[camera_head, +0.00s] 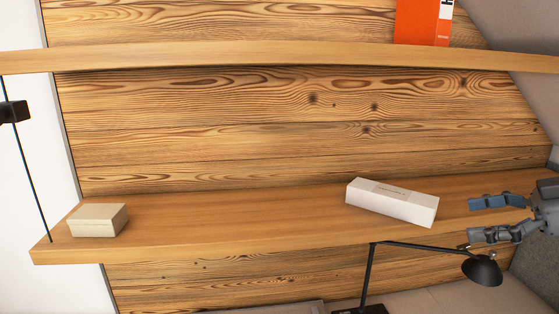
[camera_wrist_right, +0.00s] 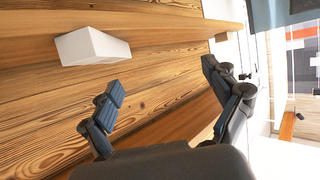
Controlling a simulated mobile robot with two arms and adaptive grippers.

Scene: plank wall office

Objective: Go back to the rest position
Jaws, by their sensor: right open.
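My right gripper (camera_head: 484,218) is at the right edge of the head view, in front of the lower shelf's right part. Its fingers are apart with nothing between them, and they also show open in the right wrist view (camera_wrist_right: 160,105). A long white box (camera_head: 385,205) lies at an angle on the lower shelf, to the left of the fingers and apart from them. A white box end also shows in the right wrist view (camera_wrist_right: 92,46), beyond the fingers. My left gripper is not in either view.
The lower wooden shelf (camera_head: 220,230) also holds a small beige box (camera_head: 98,220) at its left end. An orange book (camera_head: 424,22) stands on the upper shelf (camera_head: 250,57). A black desk lamp (camera_head: 482,270) is just below my right gripper. The middle of the lower shelf is clear.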

